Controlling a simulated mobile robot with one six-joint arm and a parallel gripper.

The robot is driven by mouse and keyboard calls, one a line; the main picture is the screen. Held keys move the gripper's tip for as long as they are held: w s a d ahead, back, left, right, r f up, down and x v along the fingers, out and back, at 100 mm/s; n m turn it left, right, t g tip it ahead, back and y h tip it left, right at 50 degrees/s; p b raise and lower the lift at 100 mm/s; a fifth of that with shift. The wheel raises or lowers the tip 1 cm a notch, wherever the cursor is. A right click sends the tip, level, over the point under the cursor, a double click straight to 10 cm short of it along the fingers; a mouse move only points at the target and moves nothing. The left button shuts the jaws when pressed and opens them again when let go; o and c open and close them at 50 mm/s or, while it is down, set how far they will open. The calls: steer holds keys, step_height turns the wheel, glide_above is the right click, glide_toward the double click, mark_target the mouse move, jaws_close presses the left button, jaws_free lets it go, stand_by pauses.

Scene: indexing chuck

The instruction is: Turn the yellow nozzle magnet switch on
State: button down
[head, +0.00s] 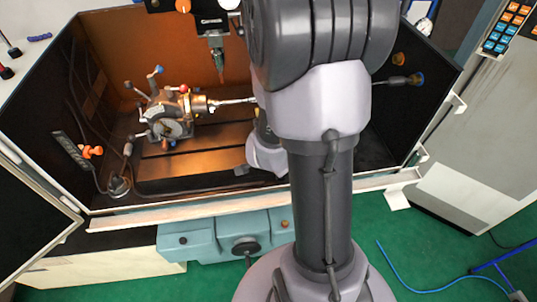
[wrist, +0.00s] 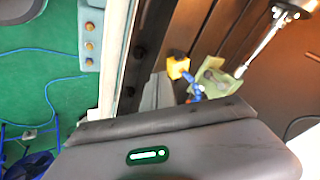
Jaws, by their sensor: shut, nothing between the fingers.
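A small yellow block (wrist: 178,67) with a blue jointed hose stands beside a pale green fixture (wrist: 215,78) in the wrist view. I cannot tell its switch position. My gripper (wrist: 165,122) shows as a grey body with a dark front edge at the bottom of the wrist view. It is shut and empty, and apart from the yellow block. In the head view my arm reaches into the machine enclosure and hides my fingertips.
The indexing chuck (head: 170,115) with coloured-knob levers stands on the slotted table (head: 190,163), left of my arm. A spindle (head: 217,55) hangs above. The enclosure's front rail (head: 190,208) lies near my arm. The table's front left is mostly clear.

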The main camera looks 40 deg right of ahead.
steer(key=shift+w+d+f+b, duration=0.45)
steer(key=shift+w+d+f, duration=0.25)
steer(key=shift+w+f, duration=0.7)
steer(key=shift+w+d+f+b, duration=0.5)
steer(key=shift+w+d+f, duration=0.2)
steer(key=shift+w+f, duration=0.7)
steer(key=shift+w+d+f+b, duration=0.45)
steer(key=shift+w+d+f, duration=0.4)
steer(key=shift+f, duration=0.85)
steer(key=shift+w+a, duration=0.1)
steer(key=shift+a, duration=0.1)
steer(key=shift+w+f+b, duration=0.25)
steer(key=shift+f+b, duration=0.3)
steer(key=shift+b, duration=0.2)
steer(key=shift+s+r, duration=0.1)
steer(key=shift+s, duration=0.05)
steer(key=shift+r, duration=0.15)
